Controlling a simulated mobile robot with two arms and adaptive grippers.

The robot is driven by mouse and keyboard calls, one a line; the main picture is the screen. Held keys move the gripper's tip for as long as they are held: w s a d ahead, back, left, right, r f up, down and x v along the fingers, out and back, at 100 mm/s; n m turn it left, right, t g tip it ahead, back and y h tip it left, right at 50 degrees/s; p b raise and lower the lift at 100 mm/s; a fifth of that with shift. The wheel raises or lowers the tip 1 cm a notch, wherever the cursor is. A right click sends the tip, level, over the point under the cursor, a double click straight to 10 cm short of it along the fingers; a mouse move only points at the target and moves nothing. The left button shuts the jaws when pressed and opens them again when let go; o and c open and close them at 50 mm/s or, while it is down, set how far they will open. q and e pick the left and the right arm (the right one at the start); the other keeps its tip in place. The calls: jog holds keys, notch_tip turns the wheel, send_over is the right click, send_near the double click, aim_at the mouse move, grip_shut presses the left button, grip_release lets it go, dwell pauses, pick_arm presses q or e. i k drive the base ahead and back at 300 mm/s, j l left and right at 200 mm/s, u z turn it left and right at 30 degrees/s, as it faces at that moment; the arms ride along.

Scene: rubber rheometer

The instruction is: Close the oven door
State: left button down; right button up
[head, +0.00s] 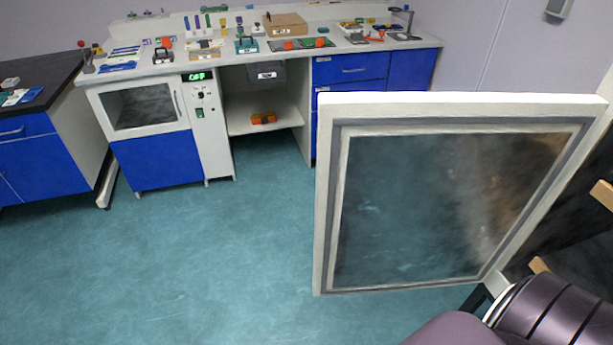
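The oven door (450,210) is a large white frame with a grey seal and a dark, reflective glass pane. It stands upright and wide open on the right side. Its right edge meets the oven (588,215), whose dark interior shows only in part at the right border. Wooden-coloured pieces (602,193) stick out there. A purple and dark ribbed part of my own arm is at the bottom right, below the door's lower edge. It may hide some of the oven. Neither of my grippers can be seen.
A white and blue bench (345,72) with many small items runs along the back wall. It holds a cabinet with a window (145,107) and a control panel (203,115). A black-topped blue cabinet (30,135) stands at the left. The green floor (220,250) left of the door is clear.

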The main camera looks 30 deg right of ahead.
aim_at(415, 190)
jog(key=i+j+u, duration=0.25)
jog(key=i, duration=0.15)
jog(key=i+u, duration=0.25)
jog(key=i, duration=0.15)
jog(key=i+z, duration=0.6)
jog(key=z, duration=0.2)
jog(key=i+j+z, duration=0.15)
jog(key=z, duration=0.3)
jog(key=i+z, duration=0.15)
jog(key=z, duration=0.35)
jog(key=i+z, duration=0.2)
jog(key=z, duration=0.3)
jog(key=i+j+z, duration=0.1)
jog(key=z, duration=0.4)
jog(key=i+j+z, duration=0.15)
jog(key=z, duration=0.3)
jog(key=i+z, duration=0.2)
jog(key=z, duration=0.25)
jog(key=i+j+z, duration=0.15)
jog(key=z, duration=0.3)
jog(key=i+j+z, duration=0.15)
jog(key=z, duration=0.3)
jog(key=i+j+z, duration=0.15)
jog(key=z, duration=0.3)
jog(key=j, duration=0.05)
